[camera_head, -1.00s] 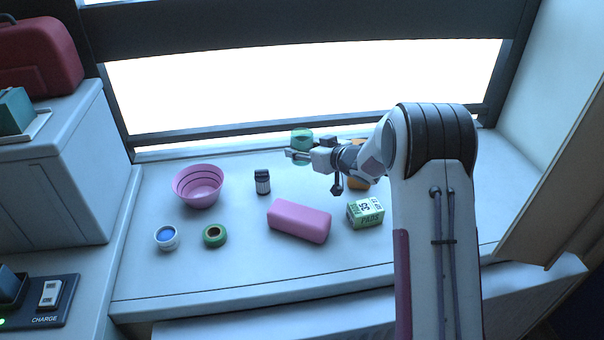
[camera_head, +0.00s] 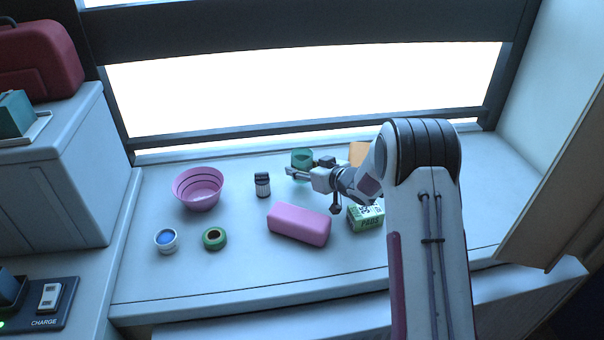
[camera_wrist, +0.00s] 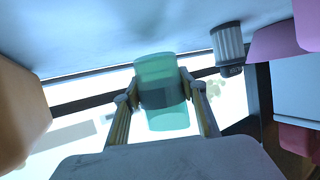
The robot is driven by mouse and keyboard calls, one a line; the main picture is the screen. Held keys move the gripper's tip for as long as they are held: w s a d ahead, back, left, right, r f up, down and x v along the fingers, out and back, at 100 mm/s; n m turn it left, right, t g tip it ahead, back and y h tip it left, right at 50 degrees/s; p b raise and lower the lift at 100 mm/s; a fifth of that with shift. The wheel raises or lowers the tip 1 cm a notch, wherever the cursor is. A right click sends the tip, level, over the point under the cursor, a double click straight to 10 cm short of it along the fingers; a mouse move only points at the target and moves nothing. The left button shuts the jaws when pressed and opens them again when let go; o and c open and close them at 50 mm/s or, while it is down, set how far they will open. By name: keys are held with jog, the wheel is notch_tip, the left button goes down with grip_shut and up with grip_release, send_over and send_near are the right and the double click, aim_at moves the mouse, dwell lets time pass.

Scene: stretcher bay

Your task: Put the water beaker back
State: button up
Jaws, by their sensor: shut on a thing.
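The water beaker (camera_head: 302,157) is a see-through teal-green cup near the back of the counter (camera_head: 240,255). My gripper (camera_head: 298,173) is shut on it. In the wrist view the beaker (camera_wrist: 161,65) sits between the two fingers of my gripper (camera_wrist: 163,95), with a darker band at finger height. That view is upside down, with the counter at the top; the beaker's end is close to the surface, but I cannot tell if it touches. My gripper hides part of the beaker in the head view.
Left of the beaker stand a small dark-capped jar (camera_head: 262,185) and a pink bowl (camera_head: 197,190). In front are a pink case (camera_head: 299,224), a green-white box (camera_head: 365,218), a green tape roll (camera_head: 214,238) and a blue-topped tub (camera_head: 166,240). An orange object (camera_head: 360,152) is partly behind my arm.

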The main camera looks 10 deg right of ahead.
jog(key=shift+f, duration=1.05)
jog(key=shift+f, duration=0.2)
jog(key=o, duration=1.2)
jog(key=shift+v, duration=3.75)
